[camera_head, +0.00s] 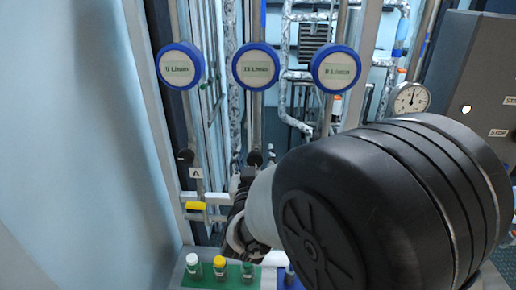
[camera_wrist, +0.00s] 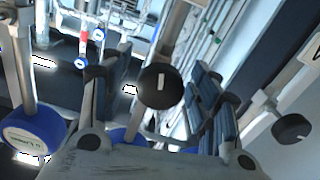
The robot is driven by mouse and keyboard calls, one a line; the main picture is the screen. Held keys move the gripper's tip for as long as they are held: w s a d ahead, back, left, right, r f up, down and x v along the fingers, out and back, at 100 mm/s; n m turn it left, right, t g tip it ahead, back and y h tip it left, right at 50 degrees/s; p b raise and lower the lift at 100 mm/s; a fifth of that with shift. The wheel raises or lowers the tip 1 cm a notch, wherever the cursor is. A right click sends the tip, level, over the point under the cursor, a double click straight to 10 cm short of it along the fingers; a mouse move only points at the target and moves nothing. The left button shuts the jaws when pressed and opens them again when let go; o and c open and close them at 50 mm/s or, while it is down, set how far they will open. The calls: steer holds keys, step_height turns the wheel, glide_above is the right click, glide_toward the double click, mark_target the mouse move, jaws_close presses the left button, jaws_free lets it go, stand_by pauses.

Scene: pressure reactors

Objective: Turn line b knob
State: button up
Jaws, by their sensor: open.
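My gripper (camera_head: 244,178) is open and empty below a black round knob (camera_head: 254,158), the middle one on the panel, under the middle blue flow meter (camera_head: 256,67). In the wrist view this black knob (camera_wrist: 160,86), with a white mark on its face, appears between the two spread fingers of my gripper (camera_wrist: 150,92). I cannot tell whether the fingers touch it. Another black knob (camera_head: 185,157) sits to the left, beside a label "A"; a black knob also shows at the right of the wrist view (camera_wrist: 291,129). No "B" label is readable.
Blue flow meters stand left (camera_head: 179,67) and right (camera_head: 336,69) of the middle one. A pressure gauge (camera_head: 411,98) is at the right. A yellow handle (camera_head: 195,206) and capped vials (camera_head: 220,267) on a green tray (camera_head: 207,277) are lower left. My arm hides the lower right.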

steer(key=shift+c, duration=0.2)
steer(key=c, duration=1)
steer(key=shift+c, duration=0.2)
steer(key=shift+b, duration=0.4)
steer(key=shift+m+b, duration=0.45)
steer(key=shift+m, duration=0.15)
steer(key=o, duration=1.1)
